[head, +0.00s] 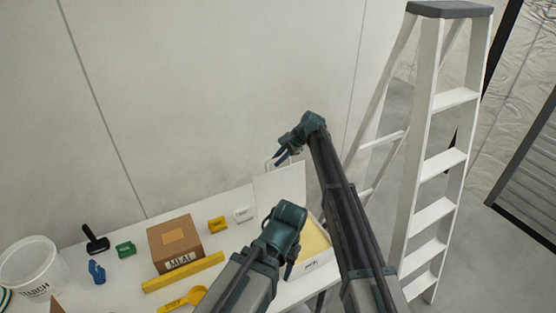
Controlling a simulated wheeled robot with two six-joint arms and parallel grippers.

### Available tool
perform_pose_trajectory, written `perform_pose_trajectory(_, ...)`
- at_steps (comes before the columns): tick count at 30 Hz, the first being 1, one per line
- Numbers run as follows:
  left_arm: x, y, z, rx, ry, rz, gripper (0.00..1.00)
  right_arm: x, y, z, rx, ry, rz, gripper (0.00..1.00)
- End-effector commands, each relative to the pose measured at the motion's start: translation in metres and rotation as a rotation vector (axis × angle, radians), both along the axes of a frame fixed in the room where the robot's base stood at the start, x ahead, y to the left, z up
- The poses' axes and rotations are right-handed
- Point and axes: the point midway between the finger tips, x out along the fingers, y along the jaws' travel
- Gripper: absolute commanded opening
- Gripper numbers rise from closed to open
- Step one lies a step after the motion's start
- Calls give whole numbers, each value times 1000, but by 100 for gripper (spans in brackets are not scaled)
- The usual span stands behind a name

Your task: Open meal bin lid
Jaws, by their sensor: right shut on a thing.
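The bin (317,263) stands at the table's right end, with a small label on its front and a pale yellow inside showing. Its white lid (285,186) stands raised, about upright, at the bin's back. My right gripper (281,158) is at the lid's upper left edge, shut on the thin lid handle (268,165). My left gripper (289,269) hangs low beside the bin's front left; its forearm and wrist hide part of the bin, and its jaw gap is unclear.
On the white table (130,284) are a cardboard box (175,243) labelled MEAL, a yellow bar (183,272), a yellow scoop (184,301), small coloured clips, a black-handled tool (95,240) and a white STARCH bucket (30,270). A stepladder (430,160) stands close on the right.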

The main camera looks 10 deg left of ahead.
Motion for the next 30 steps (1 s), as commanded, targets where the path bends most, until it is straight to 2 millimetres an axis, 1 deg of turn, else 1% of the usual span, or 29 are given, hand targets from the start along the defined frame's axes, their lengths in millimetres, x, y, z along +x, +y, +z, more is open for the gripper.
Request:
perform_pose_trajectory(14,0,0,0,0,0,0,50,0,0,0,0,-1,1,0)
perform_pose_trajectory(15,0,0,0,0,0,0,50,0,0,0,0,-1,1,21)
perform_pose_trajectory(17,0,0,0,0,0,0,50,0,0,0,0,-1,1,32)
perform_pose_trajectory(18,0,0,0,0,0,0,50,0,0,0,0,-1,1,39)
perform_pose_trajectory(19,0,0,0,0,0,0,50,0,0,0,0,-1,1,42)
perform_pose_trajectory(30,0,0,2,0,0,0,50,0,-1,2,0,0,0,42)
